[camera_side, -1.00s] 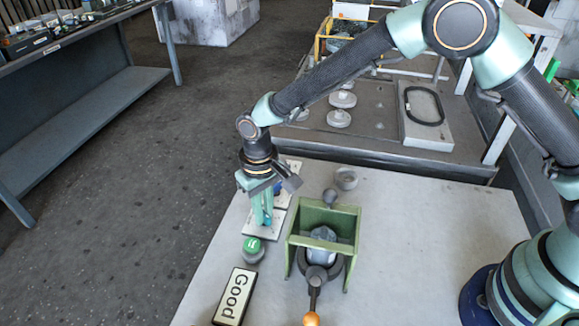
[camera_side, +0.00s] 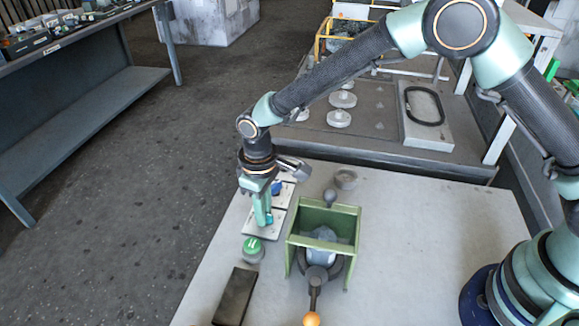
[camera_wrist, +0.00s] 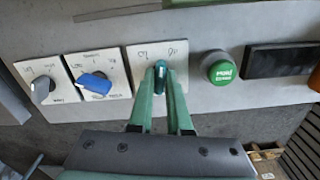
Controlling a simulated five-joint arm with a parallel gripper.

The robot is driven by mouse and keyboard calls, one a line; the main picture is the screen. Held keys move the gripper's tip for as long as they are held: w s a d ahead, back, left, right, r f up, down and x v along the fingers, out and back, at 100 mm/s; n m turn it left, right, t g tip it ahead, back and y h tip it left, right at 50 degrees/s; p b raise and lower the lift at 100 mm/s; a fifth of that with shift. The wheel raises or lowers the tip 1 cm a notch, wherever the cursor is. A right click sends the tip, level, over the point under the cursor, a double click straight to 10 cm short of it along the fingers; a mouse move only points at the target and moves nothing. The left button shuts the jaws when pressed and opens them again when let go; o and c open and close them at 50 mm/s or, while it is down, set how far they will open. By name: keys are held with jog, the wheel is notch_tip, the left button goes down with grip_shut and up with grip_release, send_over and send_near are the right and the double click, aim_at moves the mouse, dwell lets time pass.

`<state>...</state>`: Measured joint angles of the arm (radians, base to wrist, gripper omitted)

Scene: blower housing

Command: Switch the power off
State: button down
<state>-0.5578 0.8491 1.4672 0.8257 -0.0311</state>
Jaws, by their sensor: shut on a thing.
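My gripper (camera_side: 262,217) points down over a white switch plate (camera_side: 258,230) on the table's left side. In the wrist view its two green fingers (camera_wrist: 160,85) are shut on a dark teal knob (camera_wrist: 160,67), one on each side. The knob points roughly straight up in that view, between two small marks on its white plate (camera_wrist: 142,58).
A green push button (camera_side: 253,248) sits close to the gripper, with a dark unlit sign box (camera_side: 235,296) beyond it. A green open-topped housing (camera_side: 322,232) and an orange-tipped lever (camera_side: 312,318) stand to the right. The table's right part is clear.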

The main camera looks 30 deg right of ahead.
jog(key=shift+r, duration=0.1)
jog(key=n, duration=0.4)
jog(key=shift+n, duration=0.4)
jog(key=n, duration=0.4)
jog(key=c, duration=1)
grip_release()
jog(key=shift+o, duration=0.2)
jog(key=shift+r, duration=2.9)
